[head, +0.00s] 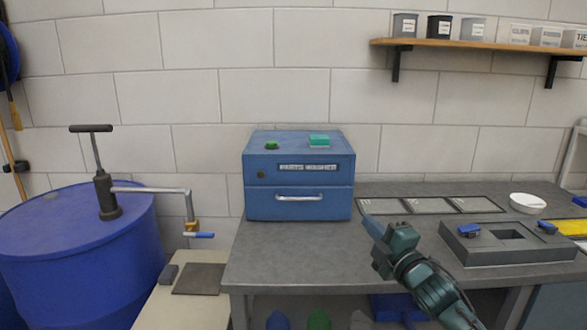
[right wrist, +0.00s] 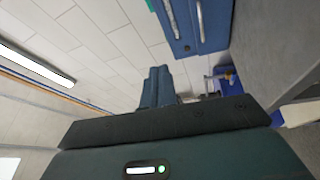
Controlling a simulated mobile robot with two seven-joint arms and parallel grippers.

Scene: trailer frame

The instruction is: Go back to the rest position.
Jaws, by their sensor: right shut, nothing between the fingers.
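My right gripper (head: 372,226) is over the grey workbench (head: 290,262), in front of and to the right of the blue cabinet (head: 299,200). Its blue fingers are together and hold nothing. In the right wrist view the closed fingers (right wrist: 157,86) point up past the dark gripper body, with the white wall behind them. The blue cabinet also shows at the top of that view (right wrist: 190,25). My left gripper is not in either view.
A blue drum (head: 75,255) with a hand pump (head: 105,190) stands at left. A grey fixture block (head: 505,245) with blue clamps, framed panels (head: 430,205) and a white bowl (head: 527,203) are on the bench at right. A wooden shelf (head: 490,44) with boxes hangs above.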

